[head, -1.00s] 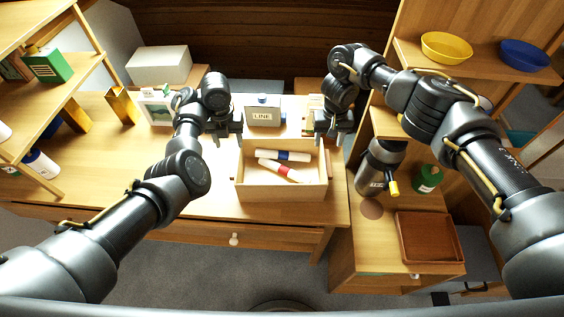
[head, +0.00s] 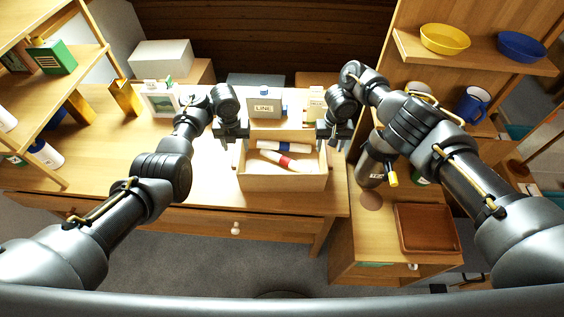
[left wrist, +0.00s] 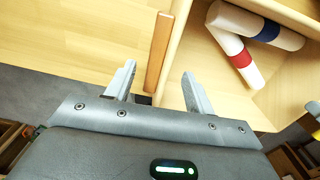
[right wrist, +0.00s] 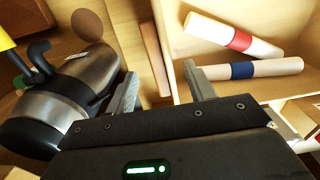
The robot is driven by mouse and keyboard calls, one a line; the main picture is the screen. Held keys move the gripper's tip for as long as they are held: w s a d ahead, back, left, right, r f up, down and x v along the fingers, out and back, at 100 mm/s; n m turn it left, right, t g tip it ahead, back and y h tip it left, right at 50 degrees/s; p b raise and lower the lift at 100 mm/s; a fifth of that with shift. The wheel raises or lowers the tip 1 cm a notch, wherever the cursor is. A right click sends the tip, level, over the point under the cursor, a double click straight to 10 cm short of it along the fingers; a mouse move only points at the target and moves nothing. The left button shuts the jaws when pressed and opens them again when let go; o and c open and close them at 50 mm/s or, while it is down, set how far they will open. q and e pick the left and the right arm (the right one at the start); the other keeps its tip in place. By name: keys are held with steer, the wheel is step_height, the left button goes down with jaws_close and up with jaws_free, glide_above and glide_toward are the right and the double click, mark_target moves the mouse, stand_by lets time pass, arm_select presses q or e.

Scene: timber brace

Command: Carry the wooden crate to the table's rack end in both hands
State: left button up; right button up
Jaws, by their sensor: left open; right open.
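The open wooden crate (head: 282,183) sits on the table near its right end. It holds two white rolls, one with a blue band (head: 283,152) and one with a red band (head: 279,160). My left gripper (head: 232,141) is open at the crate's left side. In the left wrist view its fingers stand either side of a brown strip (left wrist: 158,52) and the left wall. My right gripper (head: 334,141) is open at the right side. In the right wrist view its fingers stand either side of the brown strip (right wrist: 154,58) there. Finger contact cannot be told.
A box labelled LINE (head: 265,106) stands just behind the crate. A metal flask (head: 370,168) and a brown tray (head: 427,228) are on the lower unit at right. The tabletop left of the crate is clear.

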mark_target(237, 153)
arm_select(q)
step_height(237, 153, down, 4)
steer(key=shift+w+a+f, duration=0.1)
steer(key=shift+w+f, duration=0.05)
arm_select(e)
steer(key=f, duration=0.4)
steer(key=shift+w+a, duration=0.15)
steer(key=shift+w, duration=0.15)
arm_select(q)
steer(key=shift+f, duration=0.15)
arm_select(e)
steer(key=shift+s+f, duration=0.2)
arm_select(q)
steer(key=shift+c, duration=0.3)
arm_select(e)
steer(key=shift+w, duration=0.1)
steer(key=shift+c, duration=0.3)
arm_select(q)
jaws_close()
arm_select(e)
jaws_close()
